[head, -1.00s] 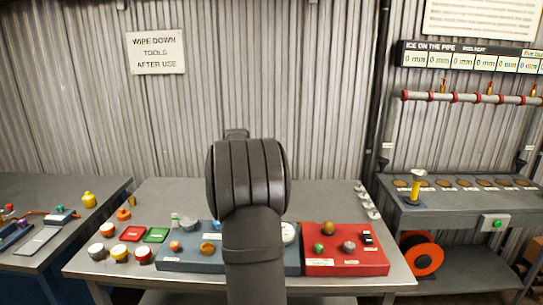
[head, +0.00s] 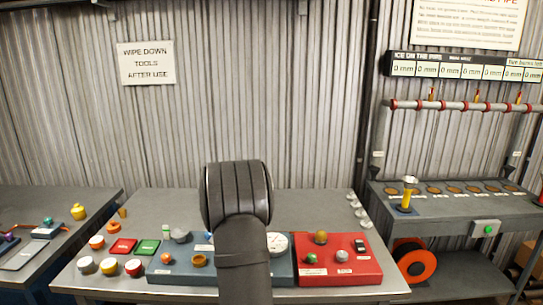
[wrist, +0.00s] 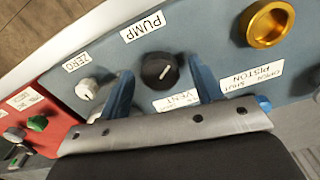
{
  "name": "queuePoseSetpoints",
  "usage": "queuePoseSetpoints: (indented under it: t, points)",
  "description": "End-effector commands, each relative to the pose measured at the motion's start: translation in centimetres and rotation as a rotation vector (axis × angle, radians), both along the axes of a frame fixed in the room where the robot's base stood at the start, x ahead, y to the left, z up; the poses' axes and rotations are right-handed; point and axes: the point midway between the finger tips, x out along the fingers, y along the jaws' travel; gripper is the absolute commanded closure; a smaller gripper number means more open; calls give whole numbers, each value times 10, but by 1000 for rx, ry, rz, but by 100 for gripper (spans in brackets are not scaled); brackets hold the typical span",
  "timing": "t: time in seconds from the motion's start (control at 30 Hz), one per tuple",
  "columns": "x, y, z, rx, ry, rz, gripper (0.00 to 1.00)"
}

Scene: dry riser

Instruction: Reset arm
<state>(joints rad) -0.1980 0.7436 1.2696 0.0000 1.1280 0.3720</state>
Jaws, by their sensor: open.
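My gripper (wrist: 158,95) shows in the wrist view with its two blue fingers apart and nothing between them touching. The black PUMP knob (wrist: 160,70) sits on the blue-grey panel beyond the fingers, in the gap between them as seen from the wrist. In the head view my dark arm rises in front of the blue-grey panel (head: 180,272) and hides its middle, and the gripper itself is hidden there.
A red panel (head: 350,275) with knobs and a switch adjoins on the right. Coloured caps and red and green pads stand left on the bench (head: 300,200). A side bench (head: 450,205) holds a yellow-stemmed funnel (head: 408,193). A pipe (head: 470,106) runs above it.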

Motion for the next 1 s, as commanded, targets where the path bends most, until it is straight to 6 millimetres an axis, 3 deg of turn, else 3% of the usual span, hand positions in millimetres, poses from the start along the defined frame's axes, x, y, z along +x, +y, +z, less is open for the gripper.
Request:
queuePoseSetpoints:
  t: [0.27, 0.43, 1.0]
  points:
    - [0, 0, 2, 0, 0, 1, 41]
    - [1, 0, 17, 0, -3, -1, 41]
    - [1, 0, 128, 1, -2, 0, 41]
